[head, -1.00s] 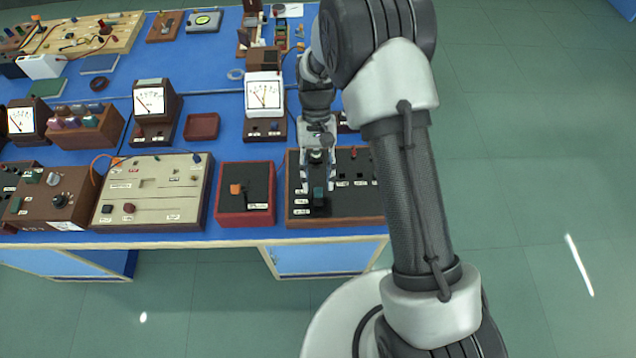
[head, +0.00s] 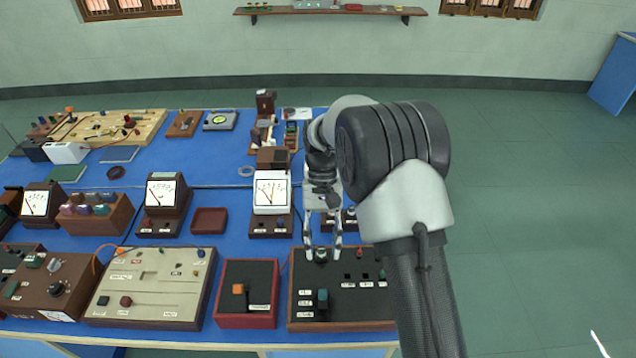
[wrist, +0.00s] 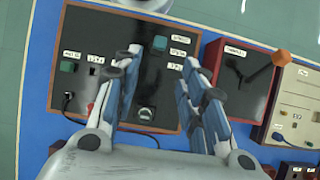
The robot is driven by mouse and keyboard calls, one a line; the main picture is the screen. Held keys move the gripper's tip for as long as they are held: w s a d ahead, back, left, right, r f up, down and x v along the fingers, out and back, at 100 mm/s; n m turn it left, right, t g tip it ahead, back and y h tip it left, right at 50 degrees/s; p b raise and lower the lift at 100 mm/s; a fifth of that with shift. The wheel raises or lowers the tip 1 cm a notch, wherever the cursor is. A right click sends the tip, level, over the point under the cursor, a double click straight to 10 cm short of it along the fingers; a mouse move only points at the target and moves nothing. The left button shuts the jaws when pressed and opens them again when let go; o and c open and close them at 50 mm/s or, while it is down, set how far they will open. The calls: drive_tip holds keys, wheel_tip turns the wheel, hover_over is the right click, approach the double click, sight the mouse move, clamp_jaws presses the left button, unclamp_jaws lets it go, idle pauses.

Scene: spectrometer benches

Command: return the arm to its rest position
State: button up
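My gripper (head: 323,250) points down over the back part of a black-topped control box (head: 345,312) at the right of the bench in the head view. In the wrist view its two fingers (wrist: 170,75) are spread apart with nothing between them, and the box (wrist: 125,60) lies below. A dark green switch (head: 323,298) stands on the box, in front of the fingers in the head view. Whether the fingertips touch the box cannot be told. My arm hides the box's right end in the head view.
A red-framed box with an orange lever (head: 238,289) stands just left of the control box. A white-faced meter (head: 271,195) stands behind. A beige panel (head: 155,285) and more meters fill the left. Open floor (head: 540,220) lies to the right of the bench.

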drive_tip(key=s+d+r+t, duration=0.2)
drive_tip(key=s+d+r, duration=0.15)
drive_tip(key=r, duration=0.45)
drive_tip(key=s+d+r+t, duration=0.2)
drive_tip(key=s+r, duration=0.2)
drive_tip(key=r, duration=0.4)
drive_tip(key=s+d+r+t, duration=0.1)
drive_tip(key=s+d+t, duration=0.1)
drive_tip(key=s, duration=0.5)
drive_tip(key=s+d+r+t, duration=0.2)
drive_tip(key=s+d+t, duration=0.1)
drive_tip(key=s, duration=0.5)
drive_tip(key=shift+s+r+t, duration=0.2)
drive_tip(key=shift+s+t, duration=0.05)
drive_tip(key=shift+t, duration=0.35)
